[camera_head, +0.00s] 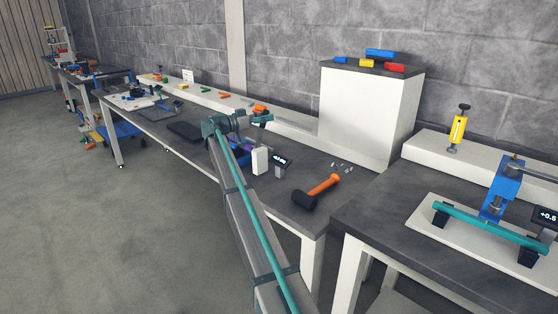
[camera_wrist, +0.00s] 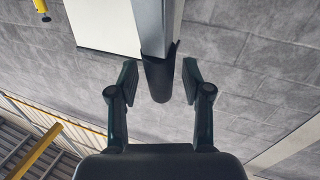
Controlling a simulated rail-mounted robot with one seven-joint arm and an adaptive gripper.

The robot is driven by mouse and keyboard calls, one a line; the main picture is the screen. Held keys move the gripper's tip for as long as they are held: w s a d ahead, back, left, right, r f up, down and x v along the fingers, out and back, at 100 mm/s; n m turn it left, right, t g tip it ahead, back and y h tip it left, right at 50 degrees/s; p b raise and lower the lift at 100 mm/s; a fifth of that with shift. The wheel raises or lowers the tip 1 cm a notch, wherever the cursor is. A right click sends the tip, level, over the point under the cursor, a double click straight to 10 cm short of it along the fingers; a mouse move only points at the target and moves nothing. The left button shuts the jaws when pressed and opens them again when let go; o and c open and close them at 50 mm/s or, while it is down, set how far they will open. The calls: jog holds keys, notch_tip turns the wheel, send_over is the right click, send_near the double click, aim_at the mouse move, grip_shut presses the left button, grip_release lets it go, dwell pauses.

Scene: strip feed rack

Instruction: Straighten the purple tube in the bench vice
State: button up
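The purple tube (camera_head: 248,142) shows only as a small patch on the middle bench, partly hidden by my arm. A blue piece, probably the bench vice (camera_head: 241,155), is just below it, largely covered too. I cannot tell the tube's bend or how the vice holds it. In the wrist view my gripper (camera_wrist: 160,82) has its two dark fingers spread apart. A grey bar with a dark end (camera_wrist: 158,82) shows between or beyond the fingers; I cannot tell that they touch it. The purple tube does not show in the wrist view.
A white block and small display (camera_head: 281,161) stand right of the vice. An orange-handled hammer (camera_head: 319,190) lies at the bench's near end. A tall white cabinet (camera_head: 368,112) stands behind. On the right bench, a teal tube (camera_head: 490,228) lies across supports under a blue press (camera_head: 503,190).

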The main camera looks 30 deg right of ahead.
jog(key=a+b, duration=0.2)
jog(key=a, duration=0.4)
dwell(0.6)
jog(key=shift+s+f, duration=0.1)
